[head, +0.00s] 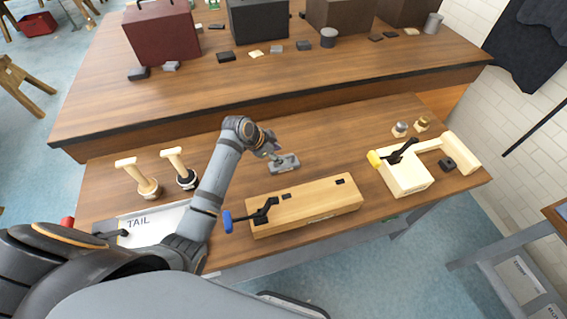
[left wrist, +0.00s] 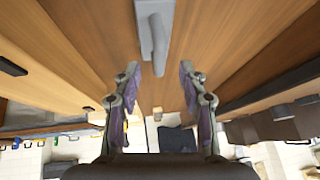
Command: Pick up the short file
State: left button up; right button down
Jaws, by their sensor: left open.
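A grey flat tool (head: 284,163) with a raised handle bar lies on the near wooden table; it looks like the short file, but I cannot be sure. It also shows at the top of the left wrist view (left wrist: 155,35). My left gripper (head: 272,151) is right beside this tool in the head view, its tips partly blurred against it. In the left wrist view the two fingers (left wrist: 157,85) are apart with nothing between them, and the grey tool lies beyond their tips. My right gripper is not in view.
A wooden block with a blue-handled black lever (head: 305,207) lies in front of the tool. A pale wooden fixture (head: 405,175) stands at right. Two wooden-handled tools (head: 138,178) (head: 180,168) stand at left beside a white TAIL sheet (head: 150,226). A bench with boxes (head: 160,35) stands behind.

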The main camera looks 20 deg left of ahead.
aim_at(283, 156)
pick_arm(q)
jog(key=x, duration=0.4)
jog(key=shift+w+d+f+p, duration=0.1)
jog(key=shift+w+f+p, duration=0.05)
jog(key=shift+f+p, duration=0.25)
jog(key=shift+r, duration=0.1)
grip_shut()
